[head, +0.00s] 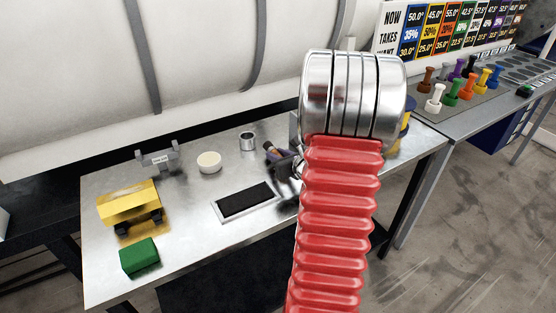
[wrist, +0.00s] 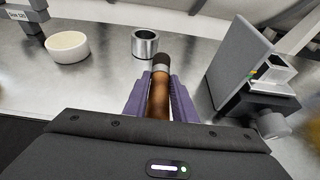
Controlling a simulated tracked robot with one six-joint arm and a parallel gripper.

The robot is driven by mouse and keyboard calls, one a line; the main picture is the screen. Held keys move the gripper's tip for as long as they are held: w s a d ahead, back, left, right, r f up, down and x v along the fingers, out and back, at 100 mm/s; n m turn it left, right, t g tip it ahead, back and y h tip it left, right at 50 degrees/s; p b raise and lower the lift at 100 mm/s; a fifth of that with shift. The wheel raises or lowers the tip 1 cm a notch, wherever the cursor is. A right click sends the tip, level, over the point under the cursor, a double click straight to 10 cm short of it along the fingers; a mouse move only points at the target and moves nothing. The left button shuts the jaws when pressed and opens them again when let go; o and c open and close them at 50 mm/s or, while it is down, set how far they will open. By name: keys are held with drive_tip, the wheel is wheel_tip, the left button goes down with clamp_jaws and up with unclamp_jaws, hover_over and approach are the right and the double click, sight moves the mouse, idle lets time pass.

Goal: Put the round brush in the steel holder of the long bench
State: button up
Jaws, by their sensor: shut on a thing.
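The round brush (wrist: 159,90) has a brown handle and a dark end. My gripper (wrist: 160,98) is shut on it, with a purple finger on each side, and the dark end points away from the wrist. The steel holder (wrist: 145,43) is a short, open-topped metal cup on the bench, just beyond and slightly left of the brush end. In the head view the holder (head: 247,142) stands upright, left of my gripper (head: 281,158). The brush (head: 268,147) is partly visible there, apart from the holder. My red arm hides the bench right of the gripper.
The steel-topped bench (head: 190,228) carries a white bowl (head: 209,162), a black-floored tray (head: 245,199), a yellow object (head: 129,205) and a green block (head: 139,257). A grey upright plate (wrist: 239,64) stands right of the gripper. Several colored pegs stand on another bench (head: 437,121).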

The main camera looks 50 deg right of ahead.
drive_tip(key=shift+f, duration=1)
drive_tip(key=shift+f, duration=0.1)
drive_tip(key=o, duration=1)
drive_tip(key=shift+o, duration=0.2)
drive_tip(key=shift+s+a+r, duration=0.1)
drive_tip(key=shift+s+r, duration=0.25)
drive_tip(key=shift+s, duration=0.15)
drive_tip(key=v, duration=1.1)
